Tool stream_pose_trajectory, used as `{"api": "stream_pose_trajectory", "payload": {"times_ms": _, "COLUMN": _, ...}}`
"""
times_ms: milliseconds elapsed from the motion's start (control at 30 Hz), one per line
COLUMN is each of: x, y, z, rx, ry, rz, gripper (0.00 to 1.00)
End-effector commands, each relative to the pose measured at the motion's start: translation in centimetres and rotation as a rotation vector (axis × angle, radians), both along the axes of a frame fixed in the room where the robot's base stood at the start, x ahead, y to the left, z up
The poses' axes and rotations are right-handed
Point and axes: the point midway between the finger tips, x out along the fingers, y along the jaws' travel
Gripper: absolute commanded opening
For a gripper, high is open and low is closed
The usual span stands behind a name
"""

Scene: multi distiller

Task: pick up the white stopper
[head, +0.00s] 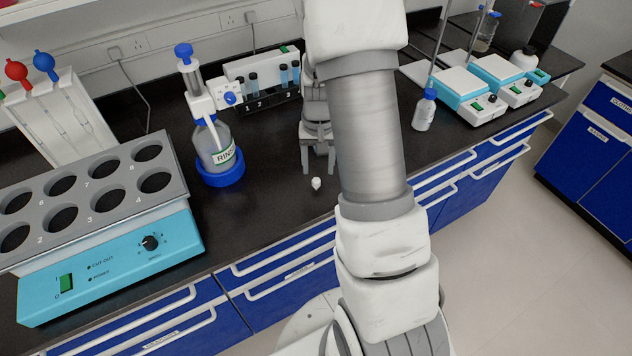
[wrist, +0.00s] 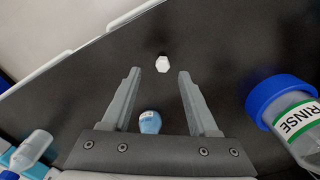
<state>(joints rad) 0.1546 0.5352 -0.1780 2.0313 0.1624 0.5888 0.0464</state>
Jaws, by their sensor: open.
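The white stopper (head: 316,183) is a small pale piece on the black bench top, close to the front edge. It also shows in the wrist view (wrist: 162,63), just past the fingertips and between their lines. My gripper (head: 318,171) is above the bench with its two grey fingers apart and nothing held between the tips. In the wrist view my gripper (wrist: 160,73) is open, with the stopper a little beyond it and not seen touching either finger. The height of the fingertips over the bench is hard to tell.
A RINSE bottle (head: 214,148) in a blue base stands left of my gripper. A teal heating block (head: 120,250) is farther left. A tube rack (head: 270,103) is behind. A small blue-capped bottle (head: 424,112) stands right. Bare bench surrounds the stopper.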

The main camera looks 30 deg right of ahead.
Motion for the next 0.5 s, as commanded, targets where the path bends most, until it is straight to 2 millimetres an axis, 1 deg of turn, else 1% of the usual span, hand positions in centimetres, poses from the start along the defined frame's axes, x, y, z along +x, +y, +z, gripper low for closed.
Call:
{"api": "stream_pose_trajectory", "payload": {"times_ms": 33, "x": -0.1, "y": 0.0, "z": -0.7, "rx": 0.001, "ry": 0.003, "rz": -0.001, "gripper": 0.60}}
{"api": "stream_pose_trajectory", "payload": {"times_ms": 267, "x": 0.1, "y": 0.1, "z": -2.0, "rx": 0.002, "ry": 0.001, "rz": -0.001, "gripper": 0.60}}
{"api": "stream_pose_trajectory", "payload": {"times_ms": 500, "x": 0.5, "y": 0.2, "z": -5.1, "rx": 0.001, "ry": 0.003, "rz": 0.000, "gripper": 0.60}}
